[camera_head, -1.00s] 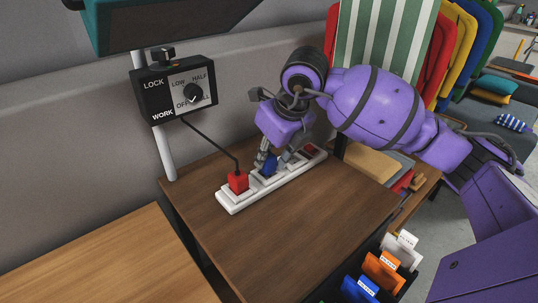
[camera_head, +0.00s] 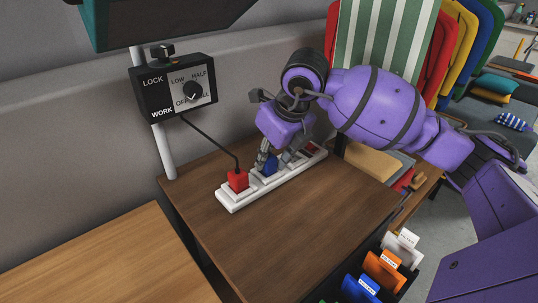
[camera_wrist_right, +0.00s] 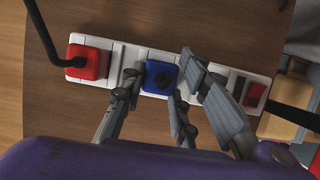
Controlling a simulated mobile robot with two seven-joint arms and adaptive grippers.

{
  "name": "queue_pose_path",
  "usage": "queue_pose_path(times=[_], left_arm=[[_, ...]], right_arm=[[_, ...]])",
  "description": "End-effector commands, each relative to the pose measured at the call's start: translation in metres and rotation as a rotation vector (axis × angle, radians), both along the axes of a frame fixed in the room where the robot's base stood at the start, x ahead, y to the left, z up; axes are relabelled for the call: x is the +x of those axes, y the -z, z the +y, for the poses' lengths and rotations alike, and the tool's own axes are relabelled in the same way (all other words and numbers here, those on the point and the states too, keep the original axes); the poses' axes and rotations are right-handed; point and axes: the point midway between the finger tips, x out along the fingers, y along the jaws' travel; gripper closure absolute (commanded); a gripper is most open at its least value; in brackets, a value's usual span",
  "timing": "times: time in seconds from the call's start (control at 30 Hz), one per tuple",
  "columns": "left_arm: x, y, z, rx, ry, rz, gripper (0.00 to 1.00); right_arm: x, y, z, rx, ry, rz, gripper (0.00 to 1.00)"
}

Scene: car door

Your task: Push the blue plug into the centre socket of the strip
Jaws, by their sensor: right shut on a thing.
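The white strip (camera_head: 236,201) lies on the brown table, with a red plug (camera_head: 238,181) standing in its left end. The blue plug (camera_head: 268,166) is at the middle of the strip, between the fingertips of my right gripper (camera_head: 275,160), which is shut on it. In the right wrist view the blue plug (camera_wrist_right: 160,77) sits over the centre socket, with a fingertip on its left and one on its right. I cannot tell whether it is fully seated. My left gripper is not in view.
A black box with a dial (camera_head: 174,87) is on a pole behind the strip; its cord runs to the red plug. A red switch (camera_wrist_right: 254,92) is at the strip's right end. Labelled holders (camera_head: 384,270) stand off the table's front right. The table's front is clear.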

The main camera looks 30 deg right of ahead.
Motion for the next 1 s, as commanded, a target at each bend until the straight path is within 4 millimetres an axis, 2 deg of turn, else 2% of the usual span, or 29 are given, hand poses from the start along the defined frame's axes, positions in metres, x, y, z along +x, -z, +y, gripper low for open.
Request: queue_pose_path(times=[0.13,0.17,0.3,0.67,0.77,1.0], left_arm=[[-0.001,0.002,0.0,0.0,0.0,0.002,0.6],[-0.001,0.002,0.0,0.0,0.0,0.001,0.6],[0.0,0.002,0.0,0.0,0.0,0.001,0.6],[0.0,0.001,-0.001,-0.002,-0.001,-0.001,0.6],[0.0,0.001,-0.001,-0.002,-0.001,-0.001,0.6],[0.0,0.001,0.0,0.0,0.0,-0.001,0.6]], right_arm=[[0.0,0.004,0.0,0.0,0.0,0.0,0.98],[0.0,0.003,0.0,0.0,0.0,0.0,0.69],[0.0,0.003,0.0,0.0,0.0,0.0,0.51],[-0.001,0.0,0.0,-0.001,0.0,-0.001,0.5],[-0.004,-0.009,-0.001,-0.002,0.0,-0.002,0.5],[-0.022,-0.054,-0.004,-0.004,0.0,-0.005,0.5]])
